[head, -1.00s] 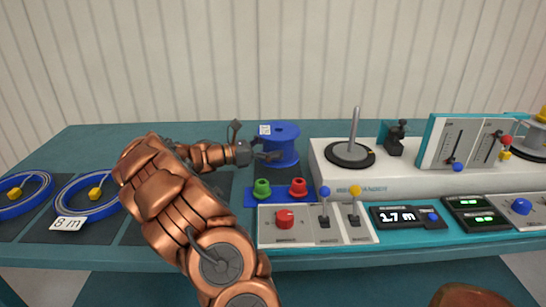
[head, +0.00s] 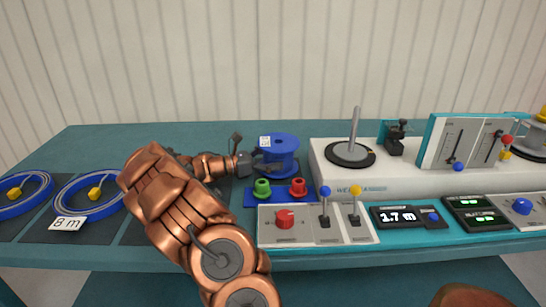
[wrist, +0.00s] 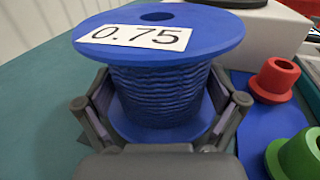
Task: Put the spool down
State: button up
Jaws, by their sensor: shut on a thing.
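The blue spool (head: 279,150), wound with dark blue cable, stands upright behind the red and green knobs. In the wrist view the spool (wrist: 165,85) carries a white label (wrist: 136,37) reading 0.75 on its top flange. My gripper (head: 258,165) reaches it from the left. In the wrist view my gripper (wrist: 162,110) has its fingers on both sides of the wound core, between the flanges, shut on the spool. The lower flange appears at or very near the teal table top (head: 220,137); I cannot tell whether it touches.
A blue plate (head: 250,198) with a green knob (head: 262,188) and a red knob (head: 298,188) lies just in front of the spool. A white machine (head: 325,165) with an upright spindle (head: 354,130) stands to the right. Blue cable coils (head: 88,212) lie at left.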

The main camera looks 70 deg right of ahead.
jog(key=shift+f, duration=0.25)
